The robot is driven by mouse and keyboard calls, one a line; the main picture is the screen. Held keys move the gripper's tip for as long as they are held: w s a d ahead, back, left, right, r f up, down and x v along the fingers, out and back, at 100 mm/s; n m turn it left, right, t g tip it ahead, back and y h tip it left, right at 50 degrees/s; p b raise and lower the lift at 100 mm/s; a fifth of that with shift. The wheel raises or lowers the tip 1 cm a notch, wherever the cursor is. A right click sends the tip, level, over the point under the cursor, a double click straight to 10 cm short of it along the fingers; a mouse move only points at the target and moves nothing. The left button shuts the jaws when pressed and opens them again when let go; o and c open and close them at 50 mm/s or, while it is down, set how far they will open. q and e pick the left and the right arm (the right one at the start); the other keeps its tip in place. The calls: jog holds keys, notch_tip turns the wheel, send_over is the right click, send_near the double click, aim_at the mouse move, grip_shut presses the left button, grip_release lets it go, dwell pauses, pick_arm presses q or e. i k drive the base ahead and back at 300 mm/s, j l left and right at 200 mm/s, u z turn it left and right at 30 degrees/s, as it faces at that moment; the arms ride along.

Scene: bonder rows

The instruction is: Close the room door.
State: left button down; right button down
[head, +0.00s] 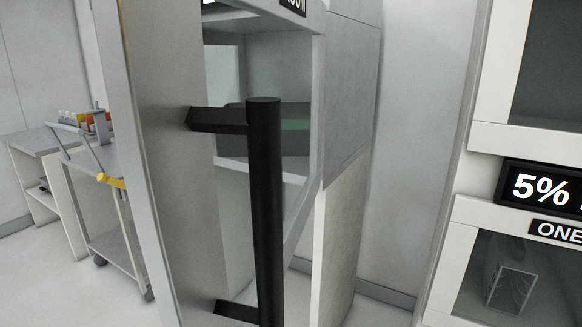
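A tall grey door panel (170,180) stands upright close in front of me, left of the middle of the head view. Its light edge faces left. A black vertical bar handle (265,200) stands out from the panel on two brackets. The door is seen at a steep angle and appears to stand open. Its hinge side and frame cannot be made out. Neither of my grippers is in view, and nothing is seen touching the handle.
A cart (110,185) with a yellow-gripped handle stands at the left by a low bench (35,140). A grey cabinet (345,190) with an open bay is behind the handle. Glass-fronted cabinets (450,255) with a "5%" sign (545,190) stand at the right. Some floor shows between.

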aim_at(151, 52)
jog(key=k+z, duration=0.1)
jog(key=k, duration=0.4)
jog(key=k+l+z, duration=0.1)
jog(key=k, duration=0.45)
jog(key=k+l+z, duration=0.15)
jog(key=k, duration=0.35)
jog(key=l, duration=0.1)
